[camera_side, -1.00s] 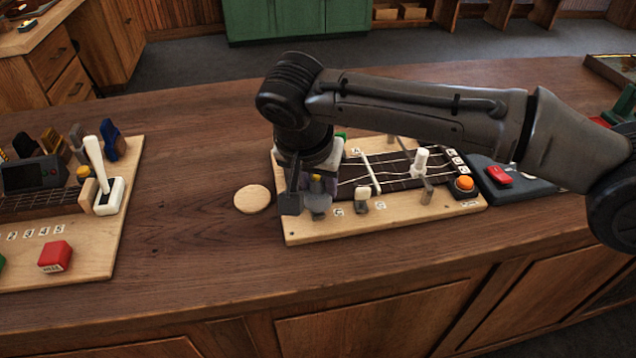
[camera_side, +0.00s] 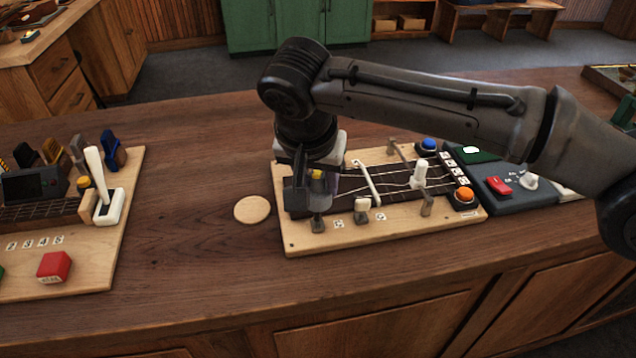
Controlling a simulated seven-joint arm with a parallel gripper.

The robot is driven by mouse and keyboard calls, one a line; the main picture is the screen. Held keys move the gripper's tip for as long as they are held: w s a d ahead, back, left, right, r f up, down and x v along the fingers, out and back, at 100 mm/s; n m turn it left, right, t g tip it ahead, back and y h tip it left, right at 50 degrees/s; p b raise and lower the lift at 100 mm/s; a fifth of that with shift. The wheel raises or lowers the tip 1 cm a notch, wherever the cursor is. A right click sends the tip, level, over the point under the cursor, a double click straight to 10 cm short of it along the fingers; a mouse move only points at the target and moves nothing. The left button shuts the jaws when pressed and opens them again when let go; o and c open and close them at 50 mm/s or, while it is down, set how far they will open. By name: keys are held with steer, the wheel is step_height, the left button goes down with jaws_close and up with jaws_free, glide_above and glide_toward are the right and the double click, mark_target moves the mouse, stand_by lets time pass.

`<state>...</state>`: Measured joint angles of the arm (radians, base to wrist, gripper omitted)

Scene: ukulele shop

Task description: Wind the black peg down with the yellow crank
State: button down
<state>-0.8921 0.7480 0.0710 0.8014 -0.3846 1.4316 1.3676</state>
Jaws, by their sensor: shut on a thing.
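My gripper (camera_side: 316,186) hangs over the left end of a wooden board (camera_side: 385,230) that carries a fretted, strung neck. It is shut on the yellow crank (camera_side: 317,174), of which only a small yellow part shows between the dark fingers. I cannot make out the black peg; the gripper and arm hide part of the board's left end.
A round wooden disc (camera_side: 252,209) lies left of the board. The board holds a white post (camera_side: 419,174), an orange button (camera_side: 464,196) and a blue button (camera_side: 429,145). A dark panel (camera_side: 520,186) sits right. Another board (camera_side: 90,255) with a white lever stands left.

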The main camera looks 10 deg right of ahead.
steer(key=shift+r, duration=0.65)
steer(key=shift+r, duration=2.45)
